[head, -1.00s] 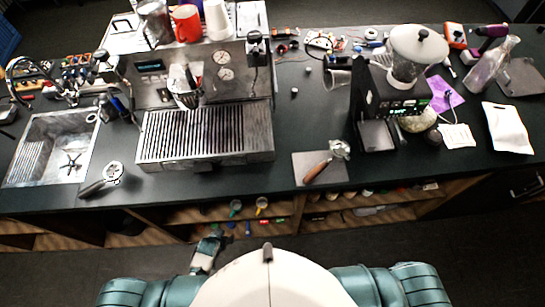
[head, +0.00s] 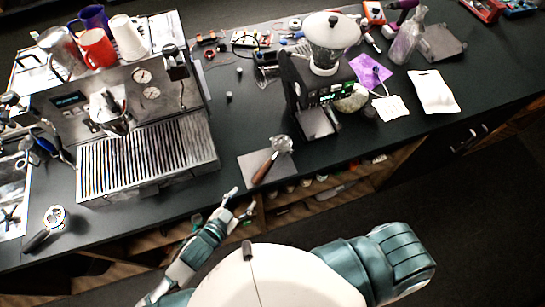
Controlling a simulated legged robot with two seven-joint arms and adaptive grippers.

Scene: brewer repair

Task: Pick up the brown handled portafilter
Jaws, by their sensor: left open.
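The brown handled portafilter (head: 265,168) lies on a grey mat (head: 252,161) near the counter's front edge, its metal head pointing away to the upper right and its handle toward me. My left gripper (head: 238,201) is open and empty, just in front of the counter edge, a little left of and nearer than the handle. It does not touch the portafilter. My right gripper is not seen; only part of my right arm shows at the lower right.
A second portafilter with a dark handle (head: 46,228) lies at the left by the sink. The espresso machine (head: 147,160) stands to the left. A grinder (head: 322,80) stands behind the mat. Open shelves (head: 300,196) lie below the counter.

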